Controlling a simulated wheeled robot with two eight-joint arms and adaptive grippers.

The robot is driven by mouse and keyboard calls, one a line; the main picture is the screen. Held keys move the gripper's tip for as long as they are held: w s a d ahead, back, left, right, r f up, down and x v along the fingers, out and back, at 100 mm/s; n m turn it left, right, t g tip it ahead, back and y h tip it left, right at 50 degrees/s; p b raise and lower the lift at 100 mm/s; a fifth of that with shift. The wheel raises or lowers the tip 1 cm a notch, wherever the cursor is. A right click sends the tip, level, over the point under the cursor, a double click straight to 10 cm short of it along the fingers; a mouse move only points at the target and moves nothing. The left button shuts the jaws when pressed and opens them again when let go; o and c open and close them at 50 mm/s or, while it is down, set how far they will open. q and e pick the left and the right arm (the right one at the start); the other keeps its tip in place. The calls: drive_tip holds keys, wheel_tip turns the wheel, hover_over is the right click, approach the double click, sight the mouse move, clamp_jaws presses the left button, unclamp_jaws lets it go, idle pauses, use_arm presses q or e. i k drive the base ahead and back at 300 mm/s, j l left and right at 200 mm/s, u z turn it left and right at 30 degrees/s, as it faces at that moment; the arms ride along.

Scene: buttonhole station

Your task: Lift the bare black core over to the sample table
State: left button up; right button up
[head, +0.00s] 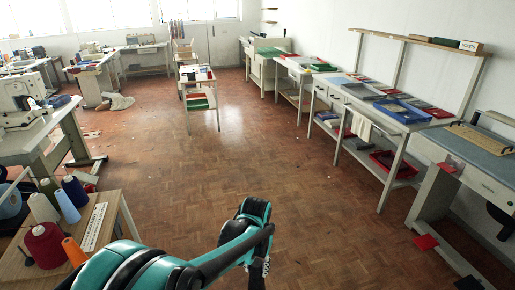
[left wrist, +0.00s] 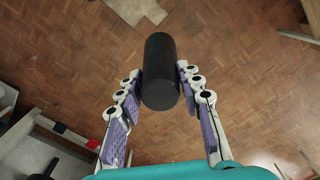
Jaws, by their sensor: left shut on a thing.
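The bare black core (left wrist: 160,72) is a plain dark cylinder, seen in the left wrist view between the two fingers of my left gripper (left wrist: 158,88). The gripper is shut on it and holds it clear above the wooden floor. My right gripper is not in view. No label shows which of the tables is the sample table.
A table with thread cones, one of them dark red (head: 46,245), stands at the lower left. Along the right wall are benches with a blue tray (head: 402,112) and a red tray (head: 394,165) on a lower shelf. A trolley (head: 199,98) stands farther back. The middle floor is clear.

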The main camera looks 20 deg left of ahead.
sight(72, 216)
drive_tip(key=i+j+u, duration=0.2)
drive_tip(key=i+u, duration=1.05)
